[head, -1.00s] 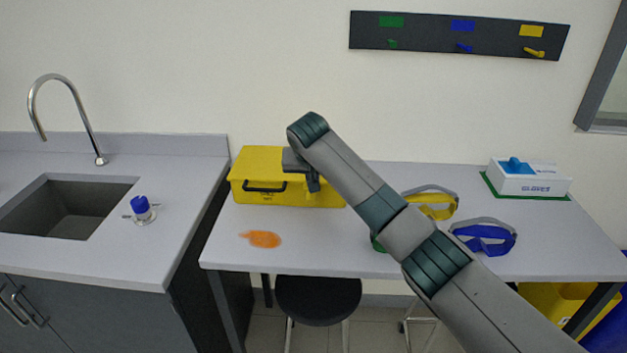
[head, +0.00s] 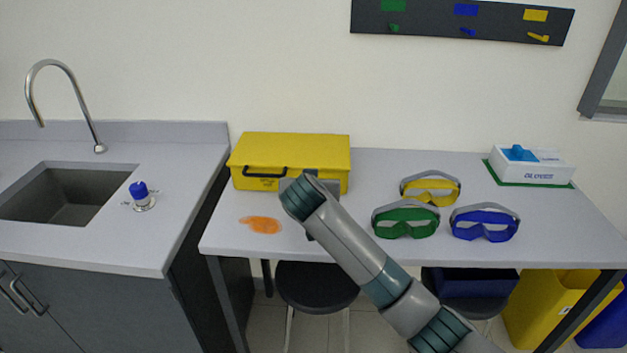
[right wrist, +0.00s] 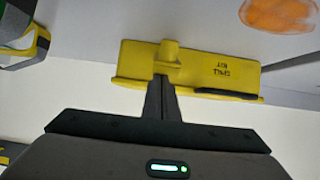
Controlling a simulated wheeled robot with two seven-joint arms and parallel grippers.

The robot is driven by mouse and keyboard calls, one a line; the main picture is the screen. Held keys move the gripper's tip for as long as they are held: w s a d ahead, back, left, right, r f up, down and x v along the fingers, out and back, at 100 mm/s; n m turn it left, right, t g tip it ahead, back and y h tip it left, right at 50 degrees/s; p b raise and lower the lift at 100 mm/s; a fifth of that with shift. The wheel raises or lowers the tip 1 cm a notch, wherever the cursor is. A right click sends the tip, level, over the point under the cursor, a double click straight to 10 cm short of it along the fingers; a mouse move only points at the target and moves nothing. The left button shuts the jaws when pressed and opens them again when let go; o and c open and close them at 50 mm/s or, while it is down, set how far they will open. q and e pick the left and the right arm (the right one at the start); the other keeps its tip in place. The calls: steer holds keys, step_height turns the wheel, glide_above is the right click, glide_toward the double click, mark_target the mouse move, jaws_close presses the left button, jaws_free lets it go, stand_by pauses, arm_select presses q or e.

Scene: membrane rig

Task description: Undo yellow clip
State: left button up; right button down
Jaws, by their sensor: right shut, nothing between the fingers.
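The yellow spill kit box (head: 300,146) stands at the back left of the table, its lid down. In the right wrist view the box (right wrist: 215,62) appears upside down, with its dark handle and lettering. A yellow clip (right wrist: 169,52) juts from its front, at the end away from the handle. My right gripper (right wrist: 161,78) is shut and empty, its fingertips at the clip in that picture; I cannot tell whether they touch it. In the head view my right arm's wrist covers part of the box front, and I cannot make out the clip there. My left gripper is not in view.
Yellow goggles (head: 431,188), green goggles (head: 406,221) and blue goggles (head: 485,224) lie right of the arm. A glove box (head: 531,167) sits at the back right. An orange spill (head: 261,225) lies before the box. A stool (head: 315,288) stands below.

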steer(key=shift+s+f, duration=0.2)
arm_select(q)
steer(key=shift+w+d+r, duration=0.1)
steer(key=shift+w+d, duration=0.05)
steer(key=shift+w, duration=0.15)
arm_select(e)
steer(key=shift+s+f, duration=0.15)
steer(key=shift+s, duration=0.05)
steer(key=shift+s, duration=0.1)
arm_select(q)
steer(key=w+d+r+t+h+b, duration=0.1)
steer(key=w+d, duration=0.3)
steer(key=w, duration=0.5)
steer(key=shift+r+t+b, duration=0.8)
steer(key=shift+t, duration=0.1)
arm_select(e)
steer(key=v, duration=1.7)
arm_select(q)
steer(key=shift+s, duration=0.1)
arm_select(e)
steer(key=shift+s+f, duration=0.1)
